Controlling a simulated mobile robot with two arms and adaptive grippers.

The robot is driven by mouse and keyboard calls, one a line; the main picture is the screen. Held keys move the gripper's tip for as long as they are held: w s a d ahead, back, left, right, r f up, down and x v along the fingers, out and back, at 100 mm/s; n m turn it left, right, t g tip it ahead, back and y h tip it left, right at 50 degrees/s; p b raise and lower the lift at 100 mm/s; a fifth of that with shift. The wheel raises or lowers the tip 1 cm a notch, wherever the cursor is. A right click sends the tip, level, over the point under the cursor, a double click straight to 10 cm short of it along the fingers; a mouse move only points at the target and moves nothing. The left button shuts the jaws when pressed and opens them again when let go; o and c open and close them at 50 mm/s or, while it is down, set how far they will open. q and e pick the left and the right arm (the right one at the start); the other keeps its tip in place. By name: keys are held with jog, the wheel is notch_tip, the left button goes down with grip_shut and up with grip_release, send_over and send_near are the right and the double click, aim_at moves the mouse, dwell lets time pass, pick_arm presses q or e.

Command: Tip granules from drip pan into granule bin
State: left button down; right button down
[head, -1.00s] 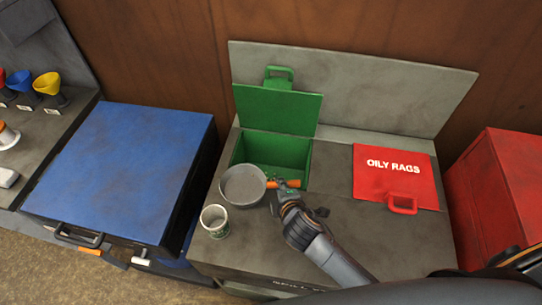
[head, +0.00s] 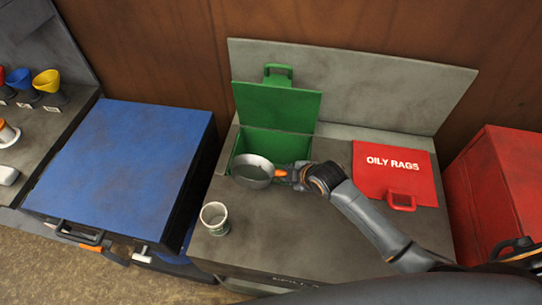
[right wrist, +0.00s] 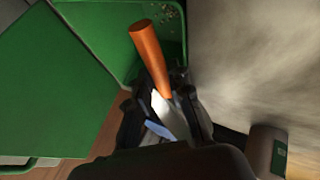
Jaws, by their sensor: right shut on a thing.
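The round grey metal drip pan (head: 253,172) is over the front left part of the open green granule bin (head: 272,143) in the head view. It looks tilted, with its inner wall showing; I cannot tell how much is in it. My right gripper (head: 291,174) is shut on the pan's orange handle (head: 281,172), to the right of the pan. In the right wrist view the orange handle (right wrist: 150,55) sticks up from between the fingers, and some pale granules show inside the green bin (right wrist: 130,50). My left gripper is not in view.
The bin's green lid (head: 277,106) stands open behind it. A pale cup (head: 214,218) stands at the worktop's front left. The red "OILY RAGS" lid (head: 394,172) is shut at the right. A blue cabinet (head: 125,170) and a red cabinet (head: 500,195) flank the worktop.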

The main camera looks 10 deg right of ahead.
jog(key=shift+w+d+r+m+g+y+b, duration=0.15)
jog(key=shift+w+d+m+g+y+b, duration=0.15)
jog(key=shift+w+d+g+y+b, duration=0.4)
dwell(0.6)
jog(key=shift+w+d+r+g+y, duration=0.2)
jog(key=shift+r+g, duration=0.1)
jog(key=shift+r, duration=0.15)
jog(key=shift+w+d+r+g+y, duration=0.1)
jog(key=shift+w+r+g+y, duration=0.15)
jog(key=shift+r, duration=0.2)
jog(key=shift+w+d+r+m+g+y+b, duration=0.1)
jog(key=shift+w+d+m+g+y+b, duration=0.1)
jog(key=shift+m+g+y+b, duration=0.65)
dwell(1.3)
jog(key=shift+w+d+g+y+b, duration=0.2)
jog(key=shift+g+y+b, duration=0.5)
dwell(0.6)
jog(key=shift+w+d+m+g+y+b, duration=0.45)
jog(key=shift+w+d+g+y+b, duration=0.15)
jog(key=shift+b, duration=0.75)
jog(key=shift+w+d+m+g+y+b, duration=0.15)
jog(key=shift+m+g+y+b, duration=0.15)
jog(key=shift+g+y+b, duration=0.4)
